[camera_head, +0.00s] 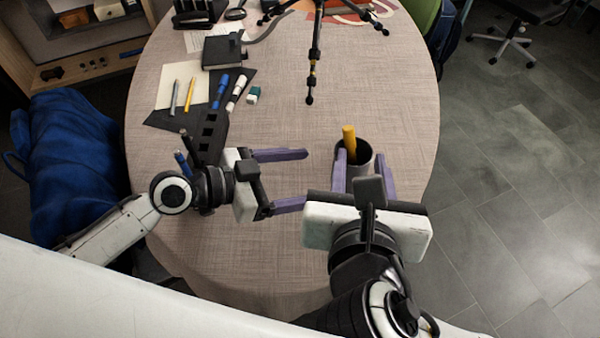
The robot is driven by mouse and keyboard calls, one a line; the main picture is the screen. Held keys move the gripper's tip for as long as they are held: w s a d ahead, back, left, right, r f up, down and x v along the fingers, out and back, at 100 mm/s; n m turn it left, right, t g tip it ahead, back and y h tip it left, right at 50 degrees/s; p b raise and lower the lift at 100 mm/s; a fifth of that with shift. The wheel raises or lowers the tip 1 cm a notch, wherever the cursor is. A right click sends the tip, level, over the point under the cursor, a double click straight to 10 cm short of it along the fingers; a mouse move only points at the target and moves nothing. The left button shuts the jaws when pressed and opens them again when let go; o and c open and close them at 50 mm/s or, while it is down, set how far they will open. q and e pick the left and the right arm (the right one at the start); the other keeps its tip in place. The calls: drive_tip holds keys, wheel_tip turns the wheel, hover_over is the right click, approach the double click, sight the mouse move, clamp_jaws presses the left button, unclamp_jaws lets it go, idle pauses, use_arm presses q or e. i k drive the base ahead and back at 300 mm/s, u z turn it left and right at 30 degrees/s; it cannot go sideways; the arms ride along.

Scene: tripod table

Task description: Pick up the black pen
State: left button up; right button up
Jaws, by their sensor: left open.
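A thin black, pen-like stick (186,143) rises behind my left arm, beside a blue one (182,163). Their lower parts are hidden by the arm, so I cannot tell what they stand in or whether the dark one is the black pen. My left gripper (303,178) is open and empty over the table, its purple fingers pointing right. My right gripper (361,153) has its fingers apart at either side of a dark cup (367,168), which holds a thick yellow stick (349,138). I cannot tell whether the fingers touch the cup.
The table (285,90) is clear in the middle. At its left lie a grey pen (174,97), a yellow pencil (190,94), a blue marker (220,91), a white marker (237,92) and a small green-white block (253,95). A black tripod (314,55) stands at the back.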

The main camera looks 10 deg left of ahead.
sight(189, 144)
drive_tip(key=k, duration=1)
